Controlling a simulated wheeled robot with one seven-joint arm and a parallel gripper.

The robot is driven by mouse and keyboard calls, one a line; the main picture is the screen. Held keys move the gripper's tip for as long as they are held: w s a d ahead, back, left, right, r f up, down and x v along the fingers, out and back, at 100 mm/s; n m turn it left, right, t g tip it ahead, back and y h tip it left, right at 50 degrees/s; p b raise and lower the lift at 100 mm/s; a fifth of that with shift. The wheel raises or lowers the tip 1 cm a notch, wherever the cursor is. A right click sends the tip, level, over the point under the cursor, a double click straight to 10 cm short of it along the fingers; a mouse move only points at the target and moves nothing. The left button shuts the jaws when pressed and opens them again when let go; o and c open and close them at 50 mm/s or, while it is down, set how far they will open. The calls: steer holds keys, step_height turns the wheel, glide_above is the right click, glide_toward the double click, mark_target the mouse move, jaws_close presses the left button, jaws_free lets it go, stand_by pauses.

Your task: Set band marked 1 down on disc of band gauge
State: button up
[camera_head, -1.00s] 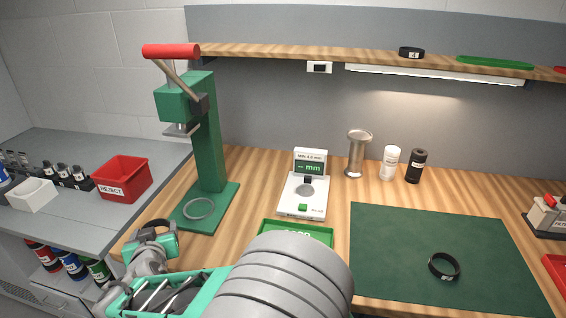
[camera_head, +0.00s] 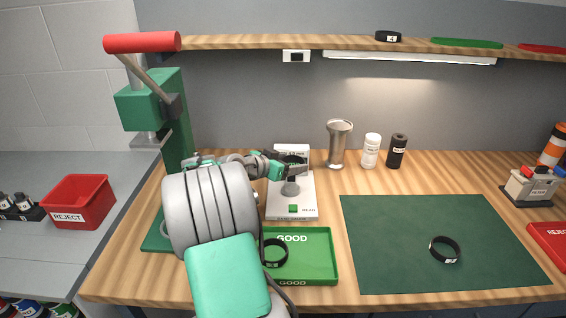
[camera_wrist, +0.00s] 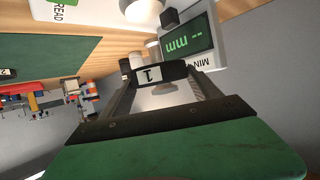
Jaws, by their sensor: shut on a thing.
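The band marked 1, a black ring with a white label, is held between my gripper's fingers (camera_wrist: 165,88) in the wrist view, its label (camera_wrist: 150,74) facing the camera. In the head view my gripper (camera_head: 290,168) is shut on the band (camera_head: 293,159), above the back part of the band gauge (camera_head: 303,207). The gauge is a white base with a green button, a grey disc (camera_head: 290,188) and an upright display behind. The band appears raised above the disc; the exact gap cannot be told. The wrist view shows the gauge's display (camera_wrist: 188,42) reading "- mm".
A green GOOD tray (camera_head: 325,279) with a black band (camera_head: 274,253) stands in front of the gauge. A green press (camera_head: 178,140) is left. A metal stand (camera_head: 337,145) and two bottles are right of the gauge. Another band (camera_head: 444,250) lies on the green mat (camera_head: 385,275).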

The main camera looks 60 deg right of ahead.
steer(key=shift+a+f+b, duration=0.1)
steer(key=shift+b, duration=0.35)
steer(key=b, duration=0.4)
glide_above(288, 190)
step_height(288, 190, down, 4)
steer(key=shift+f, duration=0.15)
steer(key=shift+f+b, duration=2.2)
steer(key=shift+b, duration=0.25)
steer(key=o, duration=1.4)
steer(key=shift+o, duration=0.2)
steer(key=v, duration=0.7)
steer(key=shift+a+r, duration=0.2)
steer(key=shift+a, duration=0.05)
